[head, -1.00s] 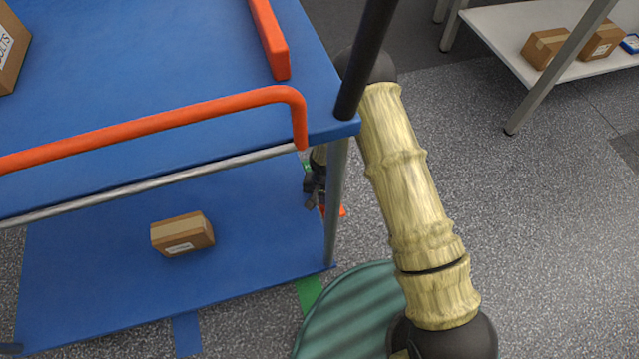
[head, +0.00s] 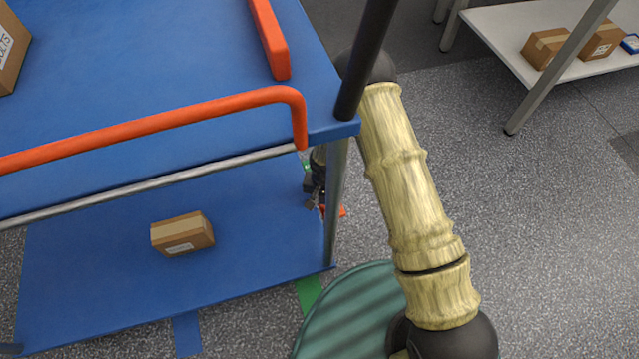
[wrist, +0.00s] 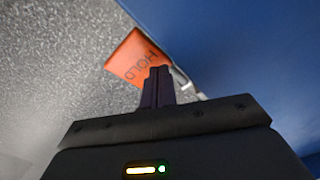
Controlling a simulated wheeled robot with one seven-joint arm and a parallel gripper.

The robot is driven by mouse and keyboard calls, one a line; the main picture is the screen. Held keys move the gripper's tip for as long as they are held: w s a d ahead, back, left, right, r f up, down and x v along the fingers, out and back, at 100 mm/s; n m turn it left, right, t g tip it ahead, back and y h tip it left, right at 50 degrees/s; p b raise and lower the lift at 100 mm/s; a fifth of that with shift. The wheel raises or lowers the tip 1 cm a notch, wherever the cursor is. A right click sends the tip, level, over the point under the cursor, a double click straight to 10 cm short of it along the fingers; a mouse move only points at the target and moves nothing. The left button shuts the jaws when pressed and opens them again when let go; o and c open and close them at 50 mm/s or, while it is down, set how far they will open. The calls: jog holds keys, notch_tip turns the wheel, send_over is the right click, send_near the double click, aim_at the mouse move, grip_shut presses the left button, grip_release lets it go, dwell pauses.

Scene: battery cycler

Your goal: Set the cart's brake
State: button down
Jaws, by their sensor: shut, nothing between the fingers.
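The blue cart has an upper deck (head: 130,60) with an orange push handle (head: 150,122) and a lower shelf (head: 110,290). An orange tab marked HOLD (wrist: 136,60) shows in the wrist view beyond my fingertips, at the edge of a blue surface. It also shows in the head view (head: 341,211), low beside the cart's right post. My gripper (wrist: 159,74) is shut and empty, its fingertips in front of the tab's lower right part. I cannot tell whether they touch it. In the head view my gripper (head: 312,203) is partly hidden behind the post and the deck corner.
A carton (head: 182,234) lies on the lower shelf and another (head: 10,45) on the upper deck. A white table (head: 505,25) with boxes stands at the back right. Grey floor (head: 530,220) is clear on the right. Green and blue tape marks the floor.

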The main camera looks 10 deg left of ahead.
jog(key=shift+f+b, duration=1.15)
jog(key=shift+f, duration=0.8)
dwell(1.7)
jog(key=shift+r, duration=0.15)
jog(key=shift+r+p, duration=3.15)
jog(key=shift+r, duration=0.25)
